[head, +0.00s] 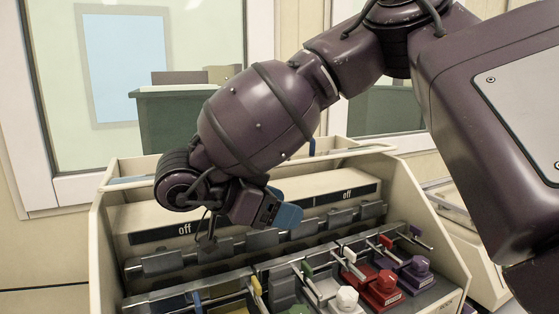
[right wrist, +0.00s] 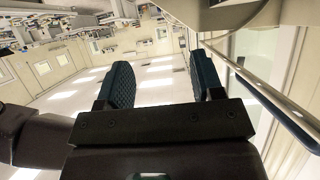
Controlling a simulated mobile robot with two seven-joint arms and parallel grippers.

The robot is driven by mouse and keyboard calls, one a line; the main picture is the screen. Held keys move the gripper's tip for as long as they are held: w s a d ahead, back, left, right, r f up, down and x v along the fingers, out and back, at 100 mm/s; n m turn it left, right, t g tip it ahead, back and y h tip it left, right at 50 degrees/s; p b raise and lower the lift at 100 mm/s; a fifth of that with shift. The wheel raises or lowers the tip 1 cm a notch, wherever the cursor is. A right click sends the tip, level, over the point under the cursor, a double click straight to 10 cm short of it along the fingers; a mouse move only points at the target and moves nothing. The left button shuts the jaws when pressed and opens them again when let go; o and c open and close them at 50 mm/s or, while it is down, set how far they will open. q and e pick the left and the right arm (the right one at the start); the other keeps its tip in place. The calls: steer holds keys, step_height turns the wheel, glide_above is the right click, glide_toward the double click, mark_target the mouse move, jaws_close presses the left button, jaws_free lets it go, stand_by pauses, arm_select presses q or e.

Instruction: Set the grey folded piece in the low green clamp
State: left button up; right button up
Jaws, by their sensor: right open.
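A row of several grey folded pieces (head: 261,239) sits in the upper clamps of the cream machine in the head view. I cannot tell which one the task means. The low green clamp shows as a green lever (head: 307,269) in the lower row, with a green knob (head: 299,309) cut by the bottom edge. My right gripper (head: 287,214) is over the machine near the upper row, its blue finger pointing right. In the right wrist view my right gripper (right wrist: 165,82) has two dark blue fingers spread apart with nothing between them. My left gripper is out of view.
Yellow (head: 256,286), white (head: 349,255), red (head: 385,241) and purple (head: 415,231) levers flank the green one. White, red and purple knobs stand in front. The machine's cream side wall (head: 445,245) rises at the right. My right arm crosses above the machine.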

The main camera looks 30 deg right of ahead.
step_height(320, 180, up, 8)
stand_by(0.4)
stand_by(0.5)
steer(key=shift+s, duration=0.1)
